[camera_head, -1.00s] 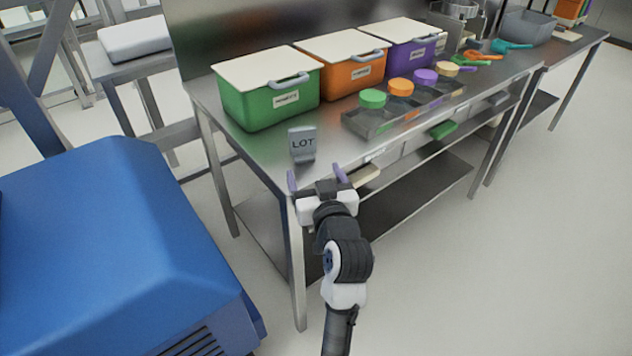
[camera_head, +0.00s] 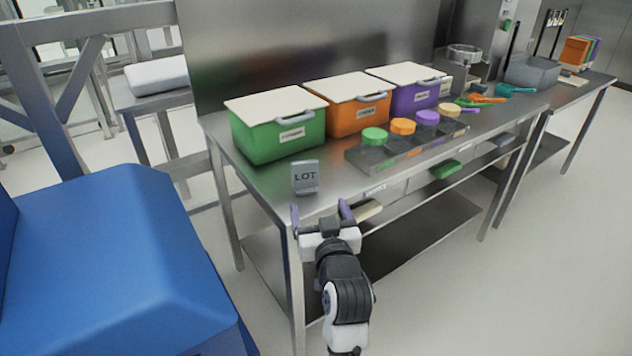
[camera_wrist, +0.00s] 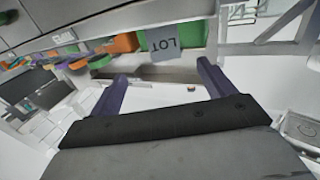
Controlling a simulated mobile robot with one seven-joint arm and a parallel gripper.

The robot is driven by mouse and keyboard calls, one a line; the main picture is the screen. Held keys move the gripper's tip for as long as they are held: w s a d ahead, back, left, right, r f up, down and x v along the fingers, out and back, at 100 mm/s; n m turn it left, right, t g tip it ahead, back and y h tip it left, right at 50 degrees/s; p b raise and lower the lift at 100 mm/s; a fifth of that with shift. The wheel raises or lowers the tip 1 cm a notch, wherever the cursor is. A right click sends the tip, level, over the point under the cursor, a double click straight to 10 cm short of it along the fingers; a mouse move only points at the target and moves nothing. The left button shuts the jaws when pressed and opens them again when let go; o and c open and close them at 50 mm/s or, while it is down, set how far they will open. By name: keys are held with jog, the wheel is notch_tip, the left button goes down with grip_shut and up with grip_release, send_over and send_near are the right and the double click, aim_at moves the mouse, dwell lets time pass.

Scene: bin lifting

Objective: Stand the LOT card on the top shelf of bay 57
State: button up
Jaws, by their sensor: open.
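The LOT card (camera_head: 305,177) is a grey card that stands upright near the front left corner of the steel table (camera_head: 250,187). It also shows in the wrist view (camera_wrist: 168,43), beyond my fingers and turned on its side. My gripper (camera_head: 322,212) is open and empty, with its purple fingers spread, just in front of the table's edge and close to the card without holding it. In the wrist view my gripper (camera_wrist: 163,80) also has nothing between its fingers. I cannot make out a bay marked 57.
Green (camera_head: 277,137), orange (camera_head: 347,117) and purple (camera_head: 405,98) lidded bins stand along the back of the table. A clear tray (camera_head: 385,155) with coloured round lids is at its front. A large blue object (camera_head: 90,260) stands at the left. Floor at the right is clear.

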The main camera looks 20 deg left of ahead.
jog(key=p, duration=0.1)
send_near(305, 175)
jog(key=x, duration=0.3)
jog(key=shift+w+d+f, duration=0.1)
jog(key=shift+w+d, duration=0.1)
jog(key=shift+w, duration=0.1)
jog(key=p+x, duration=0.1)
jog(key=x, duration=0.3)
jog(key=shift+a+p, duration=0.3)
jog(key=shift+p, duration=0.05)
jog(key=shift+w+a, duration=0.2)
jog(key=shift+w, duration=0.15)
jog(key=c, duration=1.2)
notch_tip(305, 175, up, 20)
jog(key=shift+r+b, duration=0.1)
jog(key=shift+b, duration=0.4)
